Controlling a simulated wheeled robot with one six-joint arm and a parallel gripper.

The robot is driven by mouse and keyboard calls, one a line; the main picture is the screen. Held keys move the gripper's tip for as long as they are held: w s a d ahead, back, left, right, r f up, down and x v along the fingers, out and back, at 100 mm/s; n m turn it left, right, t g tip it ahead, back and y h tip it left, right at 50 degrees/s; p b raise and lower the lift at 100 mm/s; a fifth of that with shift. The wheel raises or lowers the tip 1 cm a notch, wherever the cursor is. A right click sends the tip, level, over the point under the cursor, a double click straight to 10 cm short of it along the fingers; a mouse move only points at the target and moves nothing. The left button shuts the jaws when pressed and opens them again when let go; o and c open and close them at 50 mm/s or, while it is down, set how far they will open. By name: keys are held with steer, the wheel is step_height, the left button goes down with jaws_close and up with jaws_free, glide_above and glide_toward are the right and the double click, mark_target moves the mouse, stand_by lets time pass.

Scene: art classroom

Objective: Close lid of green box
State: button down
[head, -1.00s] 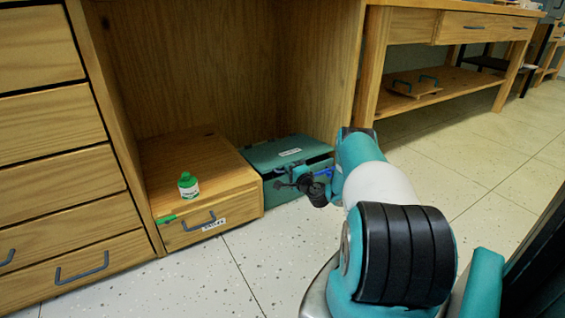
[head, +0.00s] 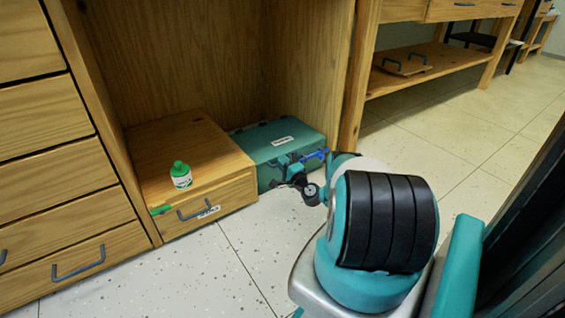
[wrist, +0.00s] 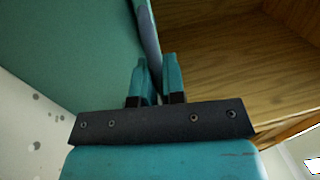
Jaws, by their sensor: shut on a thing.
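The green box (head: 258,146) sits on the floor inside the wooden cabinet bay, with a white label on its lid (head: 270,133). The lid looks flat and level with the box, with no gap that I can see. My gripper (head: 288,168) is at the front of the box, partly hidden by my arm. In the wrist view, my gripper (wrist: 157,80) is closed around a thin grey-blue handle (wrist: 149,35) beside the box's green face (wrist: 65,45). Part of the box front is hidden behind my gripper.
A cabinet side panel (head: 357,75) rises to the right. Tiled floor (head: 240,255) in front is clear.

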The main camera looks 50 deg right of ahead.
steer(key=shift+f, duration=0.3)
steer(key=c, duration=1.5)
jaws_free()
steer(key=p+v, duration=0.8)
steer(key=v, duration=0.4)
steer(key=shift+a+r, duration=0.1)
